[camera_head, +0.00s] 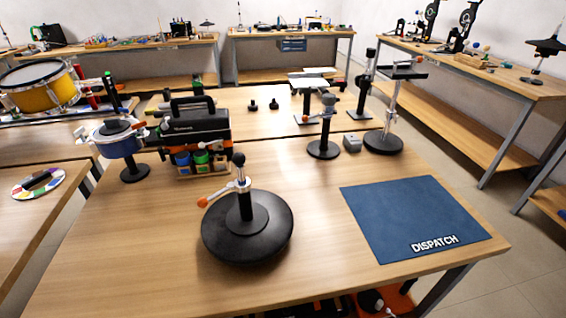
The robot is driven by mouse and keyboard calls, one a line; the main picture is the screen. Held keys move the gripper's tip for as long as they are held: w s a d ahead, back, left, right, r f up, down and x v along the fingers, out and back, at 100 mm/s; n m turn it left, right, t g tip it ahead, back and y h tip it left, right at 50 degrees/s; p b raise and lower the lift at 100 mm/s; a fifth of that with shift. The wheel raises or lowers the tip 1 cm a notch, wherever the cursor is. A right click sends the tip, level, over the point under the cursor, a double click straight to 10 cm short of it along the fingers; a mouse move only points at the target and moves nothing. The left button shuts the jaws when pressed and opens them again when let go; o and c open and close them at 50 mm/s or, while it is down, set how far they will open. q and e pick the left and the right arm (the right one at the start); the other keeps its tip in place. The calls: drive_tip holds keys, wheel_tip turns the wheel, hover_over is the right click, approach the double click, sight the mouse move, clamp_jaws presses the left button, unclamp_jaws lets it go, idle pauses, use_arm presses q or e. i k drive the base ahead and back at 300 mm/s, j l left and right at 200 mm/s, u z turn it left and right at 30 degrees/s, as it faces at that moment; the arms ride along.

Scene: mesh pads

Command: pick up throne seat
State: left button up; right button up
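What looks like the throne seat (223,240) is a wide round black cushion-like disc on the near middle of the wooden table (130,270). A short dark post stands up from its centre, with a chrome collar, a lever with an orange tip pointing left, and a round black knob on top. It stands clear of other things on the table. Neither of my grippers is in view.
A blue mat (400,215) marked DISPATCH lies at the right. A blue pot-like drum (115,142) on a stand and a black case (196,125) over a rack stand at the back left. Several black-based stands (322,150) stand at the back right. Table around the disc is free.

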sight(246, 226)
drive_tip(key=l+u, duration=0.85)
drive_tip(key=l, duration=0.1)
